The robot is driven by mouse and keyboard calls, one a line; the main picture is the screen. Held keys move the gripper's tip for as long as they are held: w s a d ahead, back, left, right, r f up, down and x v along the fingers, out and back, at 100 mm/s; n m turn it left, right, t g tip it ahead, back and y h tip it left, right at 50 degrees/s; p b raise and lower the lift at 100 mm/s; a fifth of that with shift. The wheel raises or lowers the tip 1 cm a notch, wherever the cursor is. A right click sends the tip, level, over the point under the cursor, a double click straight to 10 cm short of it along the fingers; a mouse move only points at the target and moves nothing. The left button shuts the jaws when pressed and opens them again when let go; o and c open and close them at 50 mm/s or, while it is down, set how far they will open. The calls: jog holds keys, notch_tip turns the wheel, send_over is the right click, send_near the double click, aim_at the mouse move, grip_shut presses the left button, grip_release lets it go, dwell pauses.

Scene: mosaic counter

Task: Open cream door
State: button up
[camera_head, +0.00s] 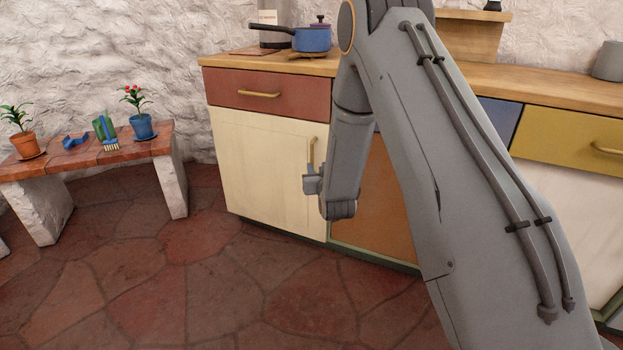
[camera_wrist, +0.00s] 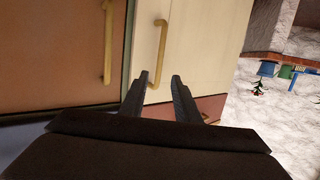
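The cream door (camera_head: 262,165) is shut in the lower cabinet, below a red drawer. Its vertical brass handle (camera_head: 312,148) is near the door's right edge. My gripper (camera_head: 312,182) is at this handle, beside its lower part in the head view. In the wrist view the cream door (camera_wrist: 205,50) appears upside down, and its handle (camera_wrist: 161,45) lines up with the gap between my two fingers (camera_wrist: 160,75). The fingers are apart, with one end of the handle showing between them. I cannot tell how deep the handle sits between the fingertips.
An orange door (camera_head: 385,205) with its own handle (camera_wrist: 107,40) adjoins the cream door, partly hidden by my arm. The red drawer (camera_head: 270,92) is above. A low bench (camera_head: 95,156) with potted plants stands to the left. The stone floor (camera_head: 200,285) before the cream door is clear.

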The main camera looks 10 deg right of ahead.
aim_at(312, 162)
jog(key=w+f+b, duration=0.1)
jog(key=w, duration=0.2)
jog(key=w+f+t+b, duration=0.1)
jog(key=w+b, duration=0.1)
jog(key=w, duration=0.1)
jog(key=w+f+t+b, duration=0.1)
jog(key=w, duration=0.3)
jog(key=shift+d+f+b, duration=0.2)
jog(key=shift+f+b, duration=0.15)
jog(key=shift+b, duration=0.05)
grip_shut()
